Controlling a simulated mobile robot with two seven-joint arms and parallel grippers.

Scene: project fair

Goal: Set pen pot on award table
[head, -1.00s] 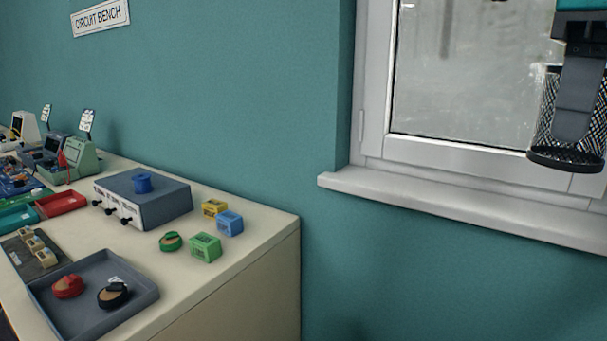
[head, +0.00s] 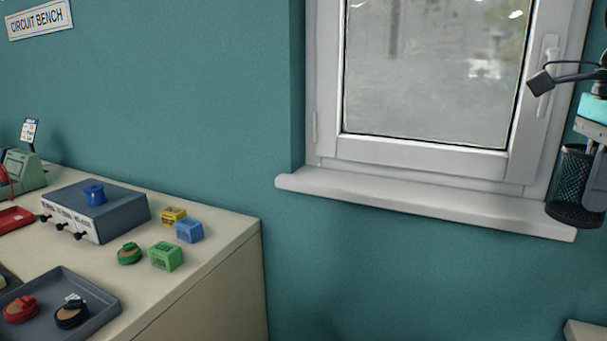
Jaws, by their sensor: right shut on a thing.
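The pen pot (head: 572,190) is a black mesh cup at the right edge of the head view, upright and held in the air in front of the window sill's right end. My right gripper (head: 592,150) is shut on the pot's rim side; the picture's edge cuts off part of the hand. My left gripper is out of view. I cannot identify the award table; only the corner of a pale surface (head: 588,332) shows at the bottom right.
The circuit bench (head: 215,262) at left carries a grey instrument box (head: 100,212), a grey tray (head: 95,313) with red and black reels, and small coloured blocks (head: 166,256). The window sill (head: 420,205) juts from the teal wall. Open space lies between bench and pale corner.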

